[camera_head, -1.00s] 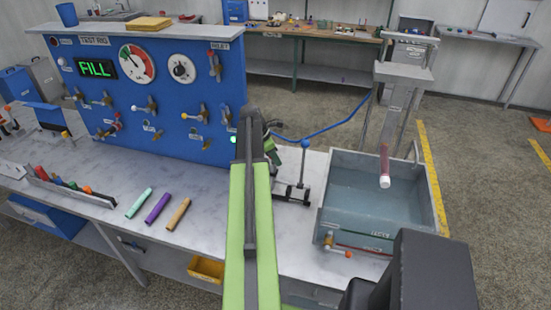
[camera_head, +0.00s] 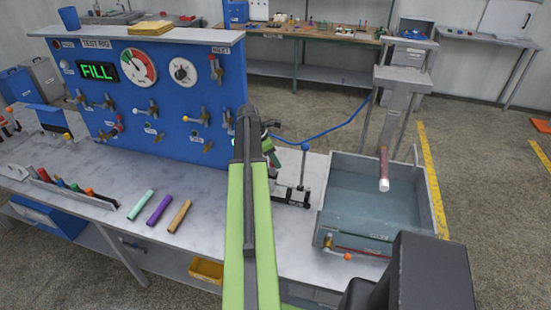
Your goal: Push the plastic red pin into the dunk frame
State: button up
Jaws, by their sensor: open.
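The grey dunk frame (camera_head: 402,78) stands over the back of the water tank (camera_head: 375,205) at the right. A dull red tube with a white end (camera_head: 384,170) hangs from it above the tank. I cannot make out the red pin for certain; a small red piece (camera_head: 75,187) shows among several coloured handles in the rack at the left. My gripper (camera_head: 269,142) is open. It is mostly hidden behind my green arm, near the blue panel's right edge, left of the tank and well apart from the dunk frame. Nothing is seen in its jaws.
A blue test panel (camera_head: 160,95) with valves and a FILL display stands at the back of the bench. Three coloured tubes (camera_head: 159,210) lie at the front left. A blue-knobbed lever stand (camera_head: 301,180) is right of my arm. A blue hose (camera_head: 330,133) runs behind.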

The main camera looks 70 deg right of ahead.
jog(key=p+v, duration=1.2)
jog(key=v, duration=0.3)
jog(key=shift+p, duration=0.35)
jog(key=shift+d, duration=0.1)
jog(key=shift+s, duration=0.1)
